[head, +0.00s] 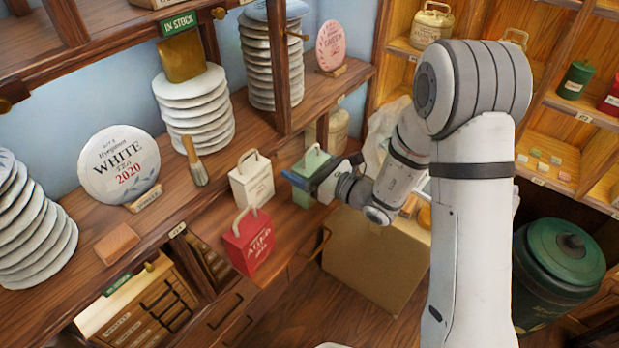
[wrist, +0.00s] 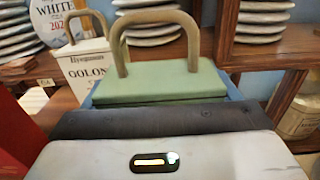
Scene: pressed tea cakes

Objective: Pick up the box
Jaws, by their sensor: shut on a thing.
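A green box (head: 313,161) with an arched handle is at the right end of a row of handled boxes on the wooden counter. In the wrist view the green lid (wrist: 160,84) and tan handle rise just beyond my gripper; the lower body is hidden. I cannot tell whether its base touches the counter. A white box (head: 252,182) labelled "OOLON…" stands to its left, also in the wrist view (wrist: 88,70). A red box (head: 248,243) stands nearer the counter's front edge.
Stacks of wrapped discs (head: 195,110) stand along the counter (head: 180,215), with a white display disc (head: 120,165) and a brush (head: 194,162). A wooden post (head: 281,65) rises behind. A cardboard carton (head: 375,260) and a green canister (head: 558,265) are on the floor side.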

